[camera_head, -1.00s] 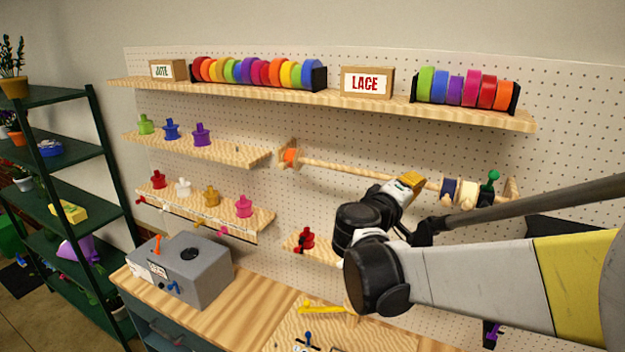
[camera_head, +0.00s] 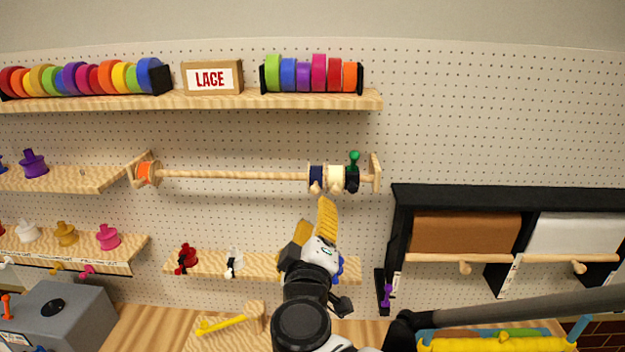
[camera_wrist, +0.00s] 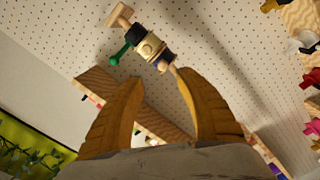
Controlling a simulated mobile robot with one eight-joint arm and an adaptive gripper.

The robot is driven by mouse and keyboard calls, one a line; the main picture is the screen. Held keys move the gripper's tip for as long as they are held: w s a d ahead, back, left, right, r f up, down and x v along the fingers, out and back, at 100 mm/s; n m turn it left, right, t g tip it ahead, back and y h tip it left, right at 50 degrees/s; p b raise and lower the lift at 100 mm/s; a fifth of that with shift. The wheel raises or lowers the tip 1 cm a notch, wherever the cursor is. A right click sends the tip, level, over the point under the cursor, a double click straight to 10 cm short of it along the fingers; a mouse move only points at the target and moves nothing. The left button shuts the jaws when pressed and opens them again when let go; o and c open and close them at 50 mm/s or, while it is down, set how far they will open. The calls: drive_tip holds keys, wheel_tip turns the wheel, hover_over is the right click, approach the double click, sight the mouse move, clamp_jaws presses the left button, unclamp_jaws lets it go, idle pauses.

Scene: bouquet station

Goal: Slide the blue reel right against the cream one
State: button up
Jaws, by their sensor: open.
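The dark blue reel (camera_head: 316,177) sits on the wooden rod (camera_head: 235,175) near its right end. The cream reel (camera_head: 336,177) is just to its right. They look very close; I cannot tell whether they touch. A black piece with a green knob (camera_head: 353,160) is right of the cream reel. My gripper (camera_head: 314,212) is below and in front of the reels, with nothing held. In the wrist view my gripper (camera_wrist: 158,78) has its yellow fingers spread, with the cream reel (camera_wrist: 149,47) and blue reel (camera_wrist: 161,61) beyond the fingertips.
A shelf (camera_head: 300,101) of colored rolls is above, and a small shelf (camera_head: 210,264) with red and white pieces below. A black paper-roll rack (camera_head: 500,197) stands to the right. The rod's middle is bare.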

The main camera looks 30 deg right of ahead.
sight(315, 192)
drive_tip(key=x, duration=1)
drive_tip(key=shift+w+a+f, duration=0.1)
drive_tip(key=shift+w+f, duration=0.05)
drive_tip(key=shift+w, duration=0.25)
